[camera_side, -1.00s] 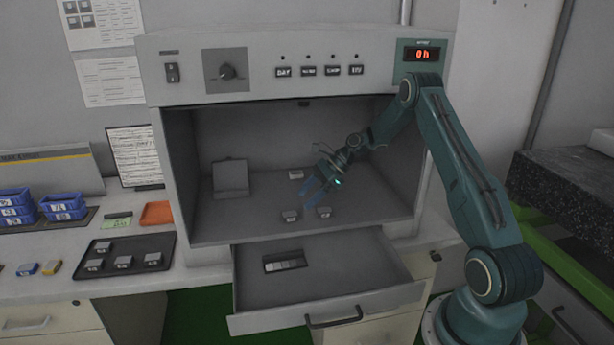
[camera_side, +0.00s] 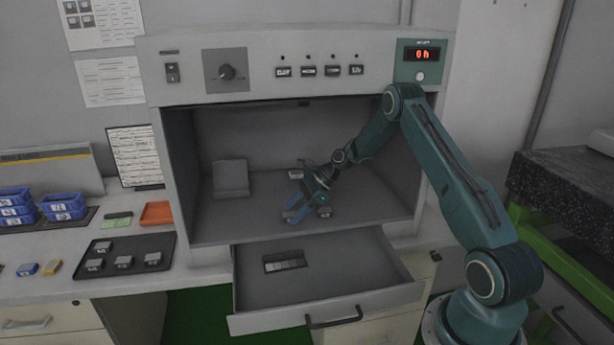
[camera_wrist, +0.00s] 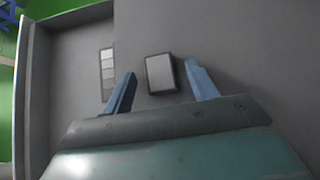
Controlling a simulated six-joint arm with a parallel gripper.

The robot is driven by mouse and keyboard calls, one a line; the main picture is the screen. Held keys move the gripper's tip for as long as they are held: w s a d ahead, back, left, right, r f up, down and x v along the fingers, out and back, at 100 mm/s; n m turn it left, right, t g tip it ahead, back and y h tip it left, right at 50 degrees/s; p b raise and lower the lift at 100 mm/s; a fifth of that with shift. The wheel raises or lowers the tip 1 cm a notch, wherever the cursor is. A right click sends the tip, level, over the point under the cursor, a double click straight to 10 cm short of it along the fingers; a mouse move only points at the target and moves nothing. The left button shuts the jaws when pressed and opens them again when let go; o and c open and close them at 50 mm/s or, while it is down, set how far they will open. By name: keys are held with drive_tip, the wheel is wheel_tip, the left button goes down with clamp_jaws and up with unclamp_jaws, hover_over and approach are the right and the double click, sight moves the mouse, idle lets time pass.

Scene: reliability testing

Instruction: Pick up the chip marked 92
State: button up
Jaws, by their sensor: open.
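My gripper (camera_side: 291,212) is low inside the open chamber, its blue fingers apart. In the wrist view my gripper (camera_wrist: 160,69) has one grey chip (camera_wrist: 160,73) between its two fingers, with a gap on each side. In the side view this chip (camera_side: 290,214) is partly hidden by the fingers. A second chip (camera_side: 325,212) lies just to the right on the chamber floor. A third chip (camera_side: 296,174), farther back, is largely behind the gripper. No marking is readable on any chip, so I cannot tell which is 92.
The chamber floor (camera_side: 232,230) is clear at the front left. A grey block (camera_side: 230,178) stands at the back left. Below, a drawer (camera_side: 345,265) is pulled out, with a slotted strip (camera_side: 285,261) in it. A dark tray (camera_side: 128,246) holding several chips is left of the chamber.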

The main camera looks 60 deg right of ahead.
drive_tip(key=shift+c, duration=0.2)
drive_tip(key=c, duration=1)
drive_tip(key=shift+r, duration=0.1)
drive_tip(key=shift+r, duration=0.8)
wheel_tip(320, 180, up, 2)
drive_tip(key=shift+r, duration=0.1)
drive_tip(key=s+a, duration=1.2)
drive_tip(key=shift+s+a+f, duration=0.2)
drive_tip(key=shift+s+a, duration=0.2)
